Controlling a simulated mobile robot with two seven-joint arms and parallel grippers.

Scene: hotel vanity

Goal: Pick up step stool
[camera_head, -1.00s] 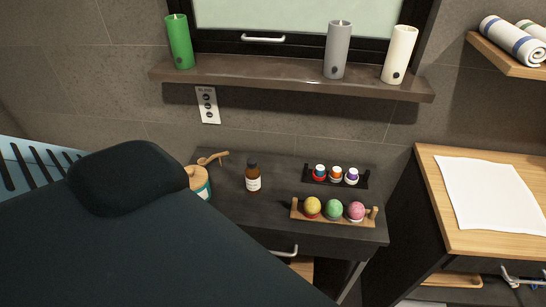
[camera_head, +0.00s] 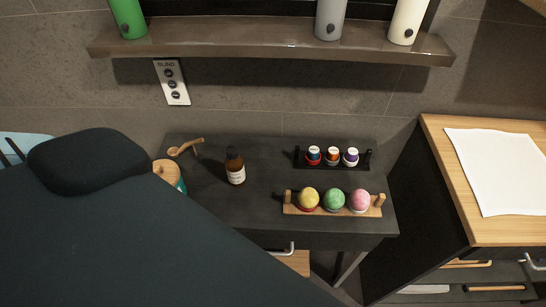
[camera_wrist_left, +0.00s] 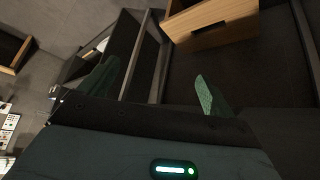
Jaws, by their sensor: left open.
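No whole step stool shows clearly. In the left wrist view a light wooden box-like piece (camera_wrist_left: 212,28) with a dark slot in its front lies at the top, beyond the fingertips; I cannot tell if it is the step stool. In the head view a small light wooden surface (camera_head: 296,262) shows below the dark table, mostly hidden by my arm and the table. My left gripper (camera_wrist_left: 155,88) has its fingers wide apart with nothing between them. It is not visible in the head view, where my dark arm covers the lower left. My right gripper is in neither view.
The dark table (camera_head: 250,220) holds a brown bottle (camera_head: 235,168), a jar (camera_head: 168,172), a wooden scoop (camera_head: 186,147), a rack of coloured balls (camera_head: 334,201) and a rack of small bottles (camera_head: 332,158). A wood-topped cabinet (camera_head: 440,150) stands right. Candles line the shelf (camera_head: 270,42).

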